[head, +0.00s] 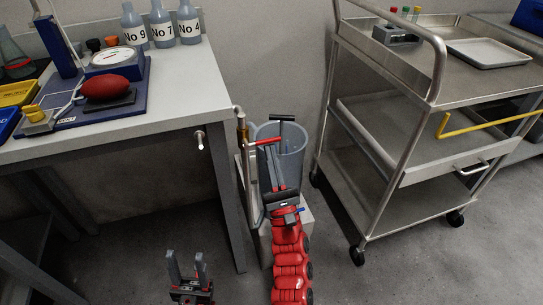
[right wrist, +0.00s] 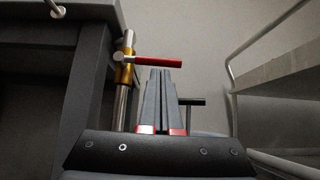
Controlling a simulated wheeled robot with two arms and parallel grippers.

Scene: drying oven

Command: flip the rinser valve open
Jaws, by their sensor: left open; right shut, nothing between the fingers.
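The rinser valve has a brass body (head: 242,130) on an upright metal pipe beside the bench's right corner. Its red lever (head: 267,141) points sideways to the right. In the right wrist view the brass body (right wrist: 125,62) and the level red lever (right wrist: 152,62) are clear. My right gripper (head: 272,152) is shut and empty. Its fingertips (right wrist: 160,74) are just below the lever, by its outer half; I cannot tell whether they touch it. My left gripper (head: 188,260) is open and empty, low in front of the bench, away from the valve.
A black T-shaped handle (head: 281,118) stands near a grey bin (head: 293,152) behind my right gripper. The bench (head: 190,92) is to the left, with bottles and a scale on it. A metal cart (head: 420,185) is to the right. Some floor is free between them.

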